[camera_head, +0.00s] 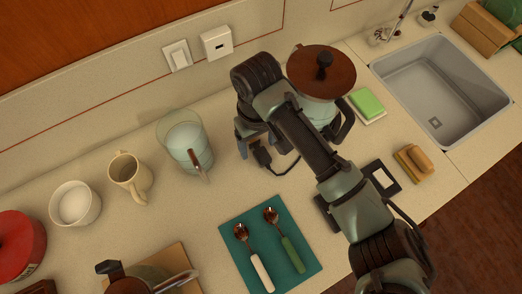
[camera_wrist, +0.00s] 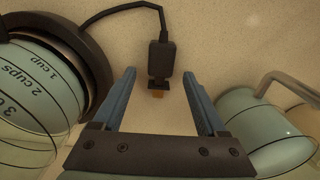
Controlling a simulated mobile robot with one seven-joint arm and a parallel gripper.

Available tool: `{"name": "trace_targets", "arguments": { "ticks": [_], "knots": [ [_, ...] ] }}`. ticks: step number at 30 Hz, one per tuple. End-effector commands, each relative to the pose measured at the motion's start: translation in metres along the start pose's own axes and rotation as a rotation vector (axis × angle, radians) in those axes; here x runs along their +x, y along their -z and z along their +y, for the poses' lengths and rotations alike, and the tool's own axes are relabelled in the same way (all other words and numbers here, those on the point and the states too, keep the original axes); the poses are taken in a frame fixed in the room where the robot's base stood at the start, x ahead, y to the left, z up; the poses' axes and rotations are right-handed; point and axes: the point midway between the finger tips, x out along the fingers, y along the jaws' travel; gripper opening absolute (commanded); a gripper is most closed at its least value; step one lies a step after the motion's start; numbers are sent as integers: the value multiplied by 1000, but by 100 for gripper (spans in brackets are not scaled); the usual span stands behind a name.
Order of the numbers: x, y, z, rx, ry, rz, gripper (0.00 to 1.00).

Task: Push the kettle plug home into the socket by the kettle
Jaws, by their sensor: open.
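The black kettle plug (camera_head: 262,155) lies on the counter below my gripper (camera_head: 249,143). In the wrist view the plug (camera_wrist: 161,56) has its cable leaving at the top and its brownish metal end facing my palm. My gripper (camera_wrist: 160,73) is open, its two blue fingers apart on either side of the plug's metal end; whether they touch the counter I cannot tell. The kettle (camera_head: 322,80), with a brown lid and black handle, stands right of my gripper, partly behind my arm. The white socket box (camera_head: 217,42) with a dark slot is on the wall behind.
A white switch (camera_head: 177,55) is left of the socket. A glass jug (camera_head: 184,135) stands close left of my gripper. A mug (camera_head: 128,175) and a white bowl (camera_head: 75,203) stand further left. Two spoons lie on a teal mat (camera_head: 240,268). A sink (camera_head: 440,90) is at right.

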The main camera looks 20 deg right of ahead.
Motion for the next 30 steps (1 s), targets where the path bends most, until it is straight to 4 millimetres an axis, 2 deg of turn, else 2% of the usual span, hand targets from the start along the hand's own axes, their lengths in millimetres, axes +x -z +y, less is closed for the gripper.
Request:
{"name": "trace_targets", "arguments": {
  "ticks": [8,18,21,30],
  "knots": [
    [4,0,0,0,0,1,75],
    [3,0,0,0,0,1,14],
    [3,0,0,0,0,1,0],
    [2,0,0,0,-1,2,0]
  ]
}}
